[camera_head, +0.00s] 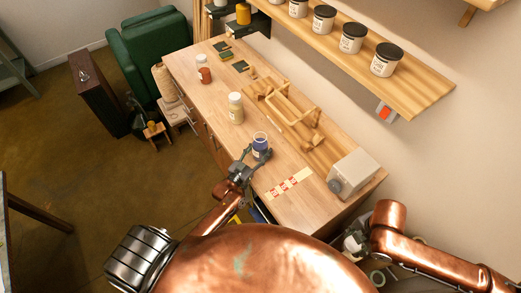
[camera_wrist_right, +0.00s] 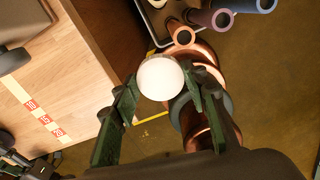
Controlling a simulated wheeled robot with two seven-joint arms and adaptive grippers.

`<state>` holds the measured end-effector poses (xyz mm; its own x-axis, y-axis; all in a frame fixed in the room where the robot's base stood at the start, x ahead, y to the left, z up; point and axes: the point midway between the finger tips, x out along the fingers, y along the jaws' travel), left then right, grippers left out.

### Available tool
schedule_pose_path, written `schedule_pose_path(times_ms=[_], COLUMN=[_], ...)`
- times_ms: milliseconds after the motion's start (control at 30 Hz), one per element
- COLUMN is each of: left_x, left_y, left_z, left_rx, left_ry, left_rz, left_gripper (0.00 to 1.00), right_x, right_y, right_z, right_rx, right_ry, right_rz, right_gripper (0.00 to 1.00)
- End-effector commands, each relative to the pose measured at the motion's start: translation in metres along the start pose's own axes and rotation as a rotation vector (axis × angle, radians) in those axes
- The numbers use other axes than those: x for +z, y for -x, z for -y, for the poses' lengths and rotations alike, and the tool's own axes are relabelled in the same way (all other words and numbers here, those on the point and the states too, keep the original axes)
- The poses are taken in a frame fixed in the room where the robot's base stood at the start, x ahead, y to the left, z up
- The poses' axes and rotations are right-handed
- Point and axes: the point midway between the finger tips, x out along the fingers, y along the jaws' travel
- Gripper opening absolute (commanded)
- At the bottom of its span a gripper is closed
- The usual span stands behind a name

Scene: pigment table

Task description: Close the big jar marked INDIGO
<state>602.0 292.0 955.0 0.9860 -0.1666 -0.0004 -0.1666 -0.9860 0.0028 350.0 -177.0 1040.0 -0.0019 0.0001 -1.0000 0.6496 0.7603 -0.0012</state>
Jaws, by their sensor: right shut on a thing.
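A jar with deep blue contents (camera_head: 261,142) stands on the wooden table with its top open; its label is too small to read. My left gripper (camera_head: 256,156) is at the jar's near side with its fingers close around it; whether they grip it is unclear. My right gripper (camera_head: 354,241) is off the table's near right end. In the right wrist view, it (camera_wrist_right: 160,92) is shut on a round white lid (camera_wrist_right: 160,77), held over the floor beside the table.
A grey box-shaped device (camera_head: 353,172) stands at the table's right end, near a strip with red marks (camera_head: 288,184). A wooden rack (camera_head: 283,108) and a pale jar (camera_head: 235,107) stand farther back. A wall shelf (camera_head: 415,92) holds several dark-lidded jars.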

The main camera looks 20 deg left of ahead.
Motion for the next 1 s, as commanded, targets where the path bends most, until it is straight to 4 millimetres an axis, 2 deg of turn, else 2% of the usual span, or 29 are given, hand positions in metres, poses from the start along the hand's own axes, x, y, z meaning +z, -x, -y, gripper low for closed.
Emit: schedule_pose_path(times_ms=[167, 467, 667, 1000], left_x=[0.000, -0.004, -0.019, -0.013], left_y=[0.000, -0.001, 0.000, 0.056], left_z=[0.000, 0.000, 0.000, 0.051], left_rx=[0.000, 0.000, -0.002, 0.000], left_ry=[0.000, 0.000, 0.000, -0.006], left_rz=[-0.001, -0.005, -0.006, 0.001], left_gripper=[0.09, 0.09, 0.09, 0.09], right_x=[0.000, 0.000, 0.000, 0.000], right_y=[0.000, 0.000, -0.001, -0.018], right_z=[0.000, 0.000, 0.000, 0.000], right_rx=[0.000, 0.000, 0.000, -0.001], right_ry=[0.000, 0.000, 0.000, 0.000], right_rz=[0.000, 0.000, 0.000, -0.001], right_gripper=[0.28, 0.28, 0.28, 0.28])
